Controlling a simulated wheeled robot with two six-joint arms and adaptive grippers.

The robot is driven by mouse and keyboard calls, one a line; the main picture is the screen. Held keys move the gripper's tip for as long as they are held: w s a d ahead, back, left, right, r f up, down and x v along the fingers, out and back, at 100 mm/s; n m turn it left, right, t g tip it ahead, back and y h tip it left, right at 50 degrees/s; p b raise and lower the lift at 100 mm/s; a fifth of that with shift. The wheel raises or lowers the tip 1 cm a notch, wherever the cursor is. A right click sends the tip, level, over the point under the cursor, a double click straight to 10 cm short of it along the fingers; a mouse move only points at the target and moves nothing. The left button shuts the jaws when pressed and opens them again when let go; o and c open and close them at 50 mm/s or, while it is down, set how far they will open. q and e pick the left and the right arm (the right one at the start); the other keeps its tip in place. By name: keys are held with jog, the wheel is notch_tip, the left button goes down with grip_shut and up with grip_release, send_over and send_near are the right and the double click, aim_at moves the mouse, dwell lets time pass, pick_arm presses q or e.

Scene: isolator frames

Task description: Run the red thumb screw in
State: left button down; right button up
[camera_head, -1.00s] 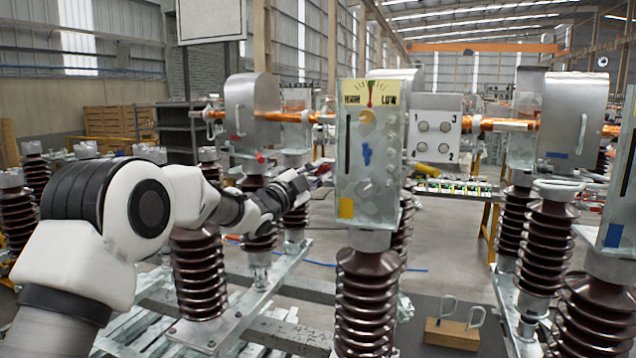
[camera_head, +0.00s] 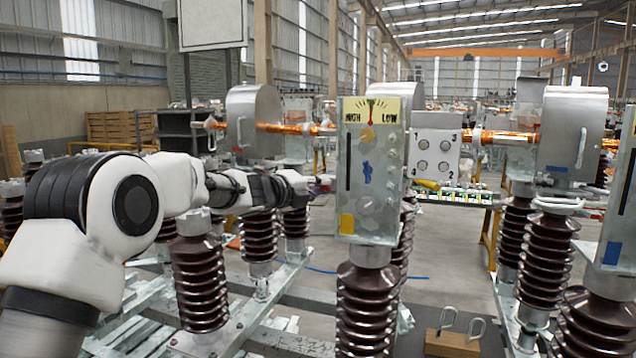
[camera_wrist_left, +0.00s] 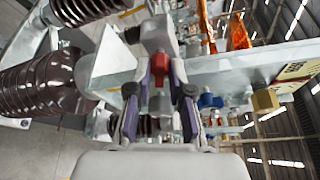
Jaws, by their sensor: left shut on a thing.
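The red thumb screw (camera_wrist_left: 159,76) shows in the left wrist view between the two purple-padded fingers of my left gripper (camera_wrist_left: 160,72), which is shut on it. A grey rounded part sits just beyond the screw. In the head view my left gripper (camera_head: 322,184) reaches in from the left, roughly level, with its tips close to the left side of the gauge box (camera_head: 350,150). The screw itself cannot be made out clearly there. How deep it sits is hidden. My right gripper is not in view.
A blue knob (camera_wrist_left: 210,101) and a yellow block (camera_wrist_left: 264,101) stand close right of my fingers in the wrist view. Brown ribbed insulators (camera_head: 365,300) stand below the box and around my arm. A wooden block with metal hooks (camera_head: 452,342) sits at the lower right.

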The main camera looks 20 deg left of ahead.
pick_arm(q)
jog(key=m+y, duration=0.1)
jog(key=m, duration=0.2)
jog(key=m+g+y+p, duration=0.1)
jog(key=m+y, duration=0.1)
jog(key=m, duration=0.1)
jog(key=m+y+p, duration=0.1)
jog(key=m+y, duration=0.1)
jog(key=shift+d+r+m, duration=0.15)
jog(key=shift+d+m, duration=0.1)
jog(key=shift+m, duration=0.15)
dwell(0.4)
jog(key=c, duration=1.4)
grip_release()
jog(key=shift+o, duration=0.2)
jog(key=shift+w, duration=0.1)
jog(key=v, duration=1.1)
jog(key=shift+s+r+g, duration=0.3)
